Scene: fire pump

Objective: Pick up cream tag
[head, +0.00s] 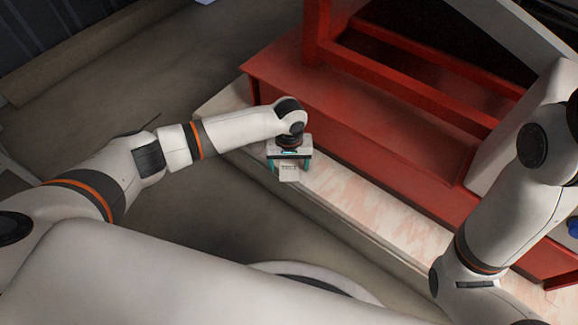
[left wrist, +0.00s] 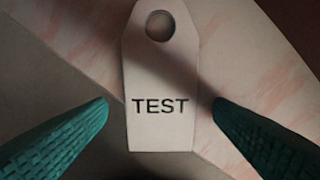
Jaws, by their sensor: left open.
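The cream tag (left wrist: 160,75) has a round hole at its top end and the word TEST in dark letters. In the left wrist view it lies between the two teal fingers of my left gripper (left wrist: 160,133), with a gap on each side. In the head view the tag (head: 289,173) shows just below the gripper (head: 289,165), at the edge of the pale ledge. My left gripper is open. The head view does not show my right gripper; only part of that arm is in view at the right.
The pale, pink-streaked ledge (head: 360,212) runs along the foot of a red metal frame (head: 370,120). The red frame stands close behind my left gripper. The grey floor (head: 215,225) in front of the ledge is clear.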

